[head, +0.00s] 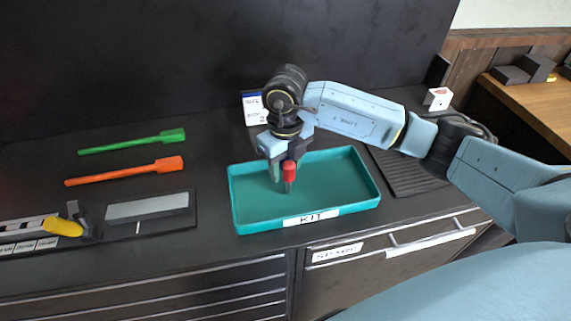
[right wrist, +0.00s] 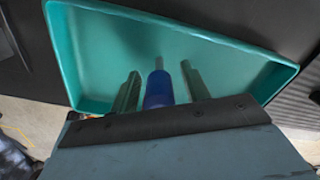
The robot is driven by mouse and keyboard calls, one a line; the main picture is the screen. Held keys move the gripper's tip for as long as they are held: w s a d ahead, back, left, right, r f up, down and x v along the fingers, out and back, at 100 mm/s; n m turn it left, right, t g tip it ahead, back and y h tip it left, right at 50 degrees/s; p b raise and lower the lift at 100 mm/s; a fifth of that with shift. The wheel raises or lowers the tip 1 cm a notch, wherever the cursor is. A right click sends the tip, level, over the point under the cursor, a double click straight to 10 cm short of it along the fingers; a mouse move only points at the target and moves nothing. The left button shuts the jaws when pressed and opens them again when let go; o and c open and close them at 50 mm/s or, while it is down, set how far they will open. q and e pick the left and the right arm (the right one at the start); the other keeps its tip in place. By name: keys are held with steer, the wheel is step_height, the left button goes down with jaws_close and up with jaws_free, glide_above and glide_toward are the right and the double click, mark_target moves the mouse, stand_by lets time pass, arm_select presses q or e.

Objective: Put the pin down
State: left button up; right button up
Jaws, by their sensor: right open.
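The teal kit tray (head: 305,211) lies on the dark worktop, and its inside also shows in the right wrist view (right wrist: 90,60). My right gripper (head: 281,178) points down over the tray and is open. In the head view a pin with a red head and grey shank (head: 289,172) stands upright at the fingers. In the right wrist view a blue piece with a thin grey tip (right wrist: 158,90) lies between the two fingers (right wrist: 160,88), with a gap on each side. I cannot tell whether these are one pin. My left gripper is out of view.
A green tool (head: 135,142) and an orange tool (head: 125,172) lie left of the tray. A dark plate with a yellow-handled clamp (head: 66,227) is at the front left. A ribbed dark mat (head: 400,174) is right of the tray. A small white block (head: 438,99) stands behind.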

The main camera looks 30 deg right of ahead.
step_height(320, 180, up, 12)
steer(key=shift+f+b, duration=0.1)
steer(key=shift+b, duration=0.4)
